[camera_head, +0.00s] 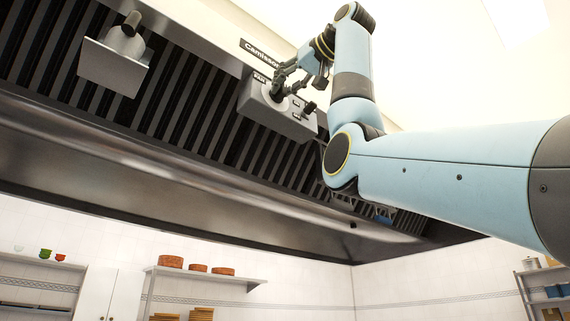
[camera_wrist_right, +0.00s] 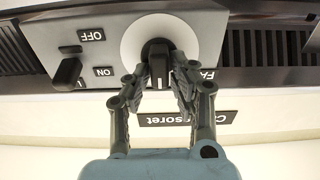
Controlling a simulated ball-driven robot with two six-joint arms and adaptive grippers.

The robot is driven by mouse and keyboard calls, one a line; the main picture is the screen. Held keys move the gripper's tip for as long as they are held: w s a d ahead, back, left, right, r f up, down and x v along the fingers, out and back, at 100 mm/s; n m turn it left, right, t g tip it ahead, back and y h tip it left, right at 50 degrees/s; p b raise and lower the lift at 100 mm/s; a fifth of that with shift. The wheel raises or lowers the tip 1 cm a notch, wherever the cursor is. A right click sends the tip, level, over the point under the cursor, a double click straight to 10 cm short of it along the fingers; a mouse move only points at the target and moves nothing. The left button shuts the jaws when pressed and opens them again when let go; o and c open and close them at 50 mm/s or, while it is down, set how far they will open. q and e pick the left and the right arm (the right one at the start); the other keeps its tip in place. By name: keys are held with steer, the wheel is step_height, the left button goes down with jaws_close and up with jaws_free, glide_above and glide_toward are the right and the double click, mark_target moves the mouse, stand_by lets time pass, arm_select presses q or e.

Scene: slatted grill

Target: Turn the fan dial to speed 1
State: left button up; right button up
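The fan dial (camera_wrist_right: 159,66) is a dark knob with a light mark, set in a white round plate on a grey control box (camera_head: 252,104) under the hood. A partly covered label beside it starts "FA". My right gripper (camera_wrist_right: 160,80) has its fingers on either side of the knob, their tips very close to it. I cannot tell whether they press on it. In the head view, the right gripper (camera_head: 279,88) reaches the box from above and covers most of the dial. The dial's speed marks are not readable. My left gripper is not in view.
A dark switch (camera_wrist_right: 67,71) with ON and OFF labels sits beside the dial on the same box. A name sign (camera_head: 259,51) is on the hood edge above. A lamp with a square plate (camera_head: 113,66) hangs at the left. Dark slats (camera_head: 190,95) line the hood.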

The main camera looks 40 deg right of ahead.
jaws_close()
steer(key=shift+m, duration=0.3)
steer(key=m+b, duration=0.1)
steer(key=m, duration=0.2)
steer(key=shift+d+b, duration=0.25)
steer(key=shift+b, duration=0.1)
steer(key=shift+d+m+b, duration=0.15)
steer(key=shift+m+b, duration=0.6)
steer(key=shift+m, duration=1.75)
